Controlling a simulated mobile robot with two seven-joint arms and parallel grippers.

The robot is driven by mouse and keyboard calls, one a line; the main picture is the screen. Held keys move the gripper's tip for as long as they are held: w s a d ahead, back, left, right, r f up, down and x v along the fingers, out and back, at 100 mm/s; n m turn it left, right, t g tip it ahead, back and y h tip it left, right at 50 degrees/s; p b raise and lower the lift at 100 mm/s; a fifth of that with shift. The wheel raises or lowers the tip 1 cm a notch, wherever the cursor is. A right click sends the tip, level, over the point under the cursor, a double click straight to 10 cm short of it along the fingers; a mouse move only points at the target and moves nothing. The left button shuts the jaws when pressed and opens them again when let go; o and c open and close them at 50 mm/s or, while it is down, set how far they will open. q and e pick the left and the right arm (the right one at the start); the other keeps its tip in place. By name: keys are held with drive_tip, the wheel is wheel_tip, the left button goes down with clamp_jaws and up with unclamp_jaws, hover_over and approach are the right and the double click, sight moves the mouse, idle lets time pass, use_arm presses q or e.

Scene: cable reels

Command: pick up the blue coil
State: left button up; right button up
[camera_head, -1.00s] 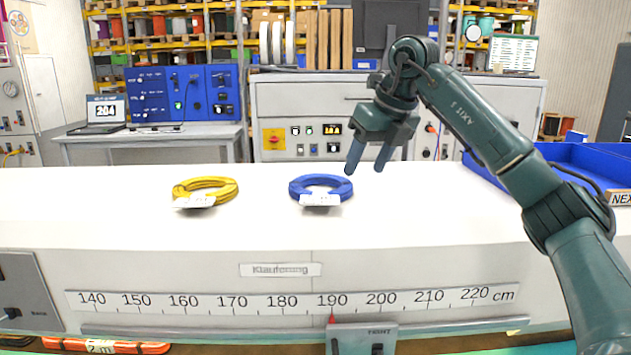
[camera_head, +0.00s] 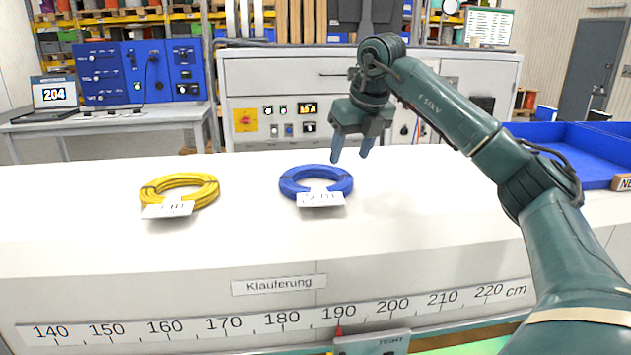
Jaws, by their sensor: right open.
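The blue coil (camera_head: 316,183) lies flat on the white table, with a white label tag (camera_head: 321,198) at its front. My right gripper (camera_head: 351,158) is above the table at the coil's back right edge. Its two fingers point down and are apart, with nothing between them. It does not appear to touch the coil; the exact height above the table is hard to tell. My left gripper is not in view.
A yellow coil (camera_head: 180,190) with a white tag lies to the left on the white table (camera_head: 420,215). A blue tray (camera_head: 585,160) stands at the right, behind my right arm. A cm scale (camera_head: 280,320) runs along the table's front. The table between the coils is clear.

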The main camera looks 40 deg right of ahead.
sight(343, 171)
drive_tip(key=shift+p+x, duration=0.65)
drive_tip(key=shift+x, duration=2)
drive_tip(key=shift+a, duration=0.15)
drive_tip(key=shift+c, duration=0.4)
clamp_jaws()
drive_tip(key=shift+r, duration=0.1)
